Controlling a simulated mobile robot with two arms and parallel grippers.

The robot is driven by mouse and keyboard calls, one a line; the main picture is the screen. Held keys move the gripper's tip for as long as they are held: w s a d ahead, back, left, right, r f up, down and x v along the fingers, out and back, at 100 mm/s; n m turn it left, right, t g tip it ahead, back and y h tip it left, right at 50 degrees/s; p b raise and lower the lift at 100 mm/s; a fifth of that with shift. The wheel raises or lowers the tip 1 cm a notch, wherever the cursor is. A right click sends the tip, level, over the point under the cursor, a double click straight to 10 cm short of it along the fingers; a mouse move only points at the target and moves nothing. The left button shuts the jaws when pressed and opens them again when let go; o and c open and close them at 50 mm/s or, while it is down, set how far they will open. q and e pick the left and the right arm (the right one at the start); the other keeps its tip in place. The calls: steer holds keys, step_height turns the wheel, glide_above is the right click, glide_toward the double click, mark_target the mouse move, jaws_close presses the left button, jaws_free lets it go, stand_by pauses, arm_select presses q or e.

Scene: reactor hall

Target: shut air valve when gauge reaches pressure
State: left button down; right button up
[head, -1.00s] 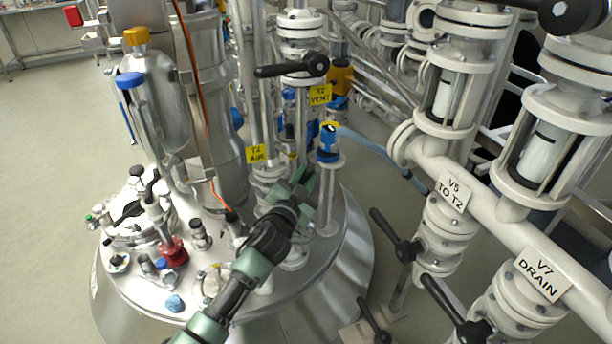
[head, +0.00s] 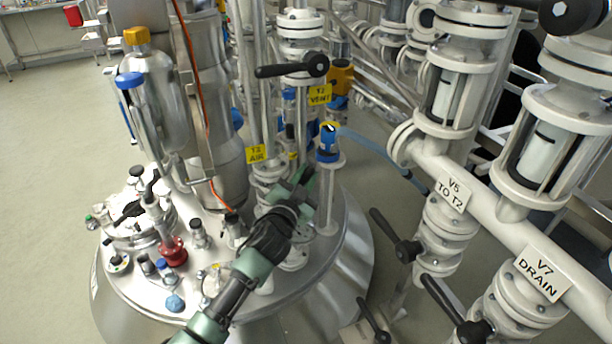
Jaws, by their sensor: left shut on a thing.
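The yellow T2 AIR label (head: 256,154) hangs on a vertical pipe above the steel vessel lid (head: 205,310). Below and right of it stands the white flanged air valve (head: 268,173). My left gripper (head: 298,186) reaches in from the bottom and is shut at this valve, on what seems to be its handle. The fingers and wrist hide the handle, so its angle cannot be told. A small round dial (head: 118,263) sits at the lid's left edge; it may be a gauge, but is too small to read. My right gripper is out of view.
The T2 VENT label (head: 320,94) and a black lever (head: 291,67) are above my gripper. A blue-capped fitting (head: 329,143) stands close on its right. White pipes labelled V5 TO T2 (head: 452,193) and V7 DRAIN (head: 540,273), with black levers, fill the right. Open floor (head: 40,200) lies left.

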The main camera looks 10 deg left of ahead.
arm_select(q)
steer(key=shift+d+p, duration=0.1)
steer(key=shift+p, duration=0.45)
step_height(320, 180, down, 8)
steer(key=w+d+m+g+y+p, duration=0.1)
steer(key=d+m+g+y+p, duration=0.2)
steer(key=m+g+p, duration=0.3)
steer(key=shift+w+f+p, duration=0.15)
steer(key=shift+w+p, duration=0.25)
steer(key=shift+p, duration=1.2)
steer(key=c, duration=1.3)
jaws_free()
steer(key=shift+w, duration=0.1)
